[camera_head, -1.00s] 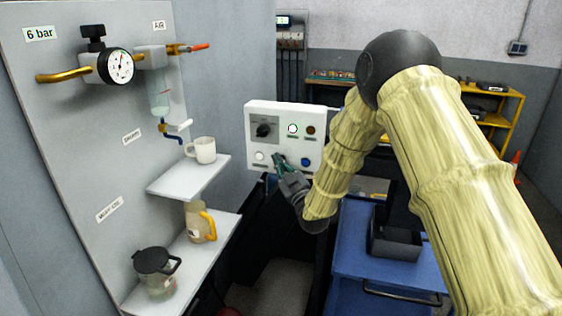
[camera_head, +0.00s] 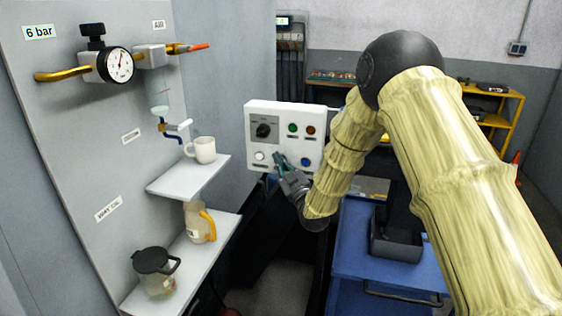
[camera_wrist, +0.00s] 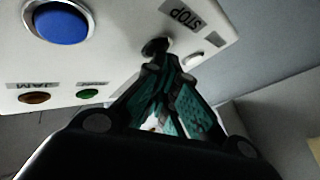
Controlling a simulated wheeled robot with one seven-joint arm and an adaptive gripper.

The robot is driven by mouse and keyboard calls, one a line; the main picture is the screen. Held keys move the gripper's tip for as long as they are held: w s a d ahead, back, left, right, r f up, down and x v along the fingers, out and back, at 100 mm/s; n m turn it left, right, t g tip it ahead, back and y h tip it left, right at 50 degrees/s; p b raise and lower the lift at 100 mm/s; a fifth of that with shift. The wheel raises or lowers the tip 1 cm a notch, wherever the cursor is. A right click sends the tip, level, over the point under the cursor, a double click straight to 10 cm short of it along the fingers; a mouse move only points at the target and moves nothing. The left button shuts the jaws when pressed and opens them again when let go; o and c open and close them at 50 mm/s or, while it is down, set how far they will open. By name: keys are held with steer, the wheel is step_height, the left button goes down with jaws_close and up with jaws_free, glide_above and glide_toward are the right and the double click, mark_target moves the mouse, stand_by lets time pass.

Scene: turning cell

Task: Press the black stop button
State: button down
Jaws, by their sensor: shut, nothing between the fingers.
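The black stop button (camera_wrist: 154,47) shows in the wrist view beside the STOP label (camera_wrist: 185,17) on the white control panel (camera_head: 284,108). My gripper (camera_head: 280,160) is shut and empty, with its fingertips at the lower middle of the panel. In the wrist view the gripper (camera_wrist: 161,62) has its tips right at the black button and appears to touch it. How far the button is pushed in cannot be told. In the head view the button is hidden behind my fingers. The green lamp (camera_head: 292,128) on the panel is dark.
A blue button (camera_head: 306,162) and a white button (camera_head: 260,155) flank my fingertips. A black selector knob (camera_head: 263,131) and an amber lamp (camera_head: 311,130) sit above. Shelves with a mug (camera_head: 204,149) and jugs stand left; a blue cart (camera_head: 350,250) stands below right.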

stand_by(0.4)
steer(key=shift+s+a, duration=0.2)
steer(key=shift+s, duration=0.5)
steer(key=s, duration=0.2)
steer(key=s+a, duration=0.1)
steer(key=s, duration=0.2)
steer(key=shift+a+b, duration=0.2)
steer(key=shift+b, duration=0.15)
stand_by(0.6)
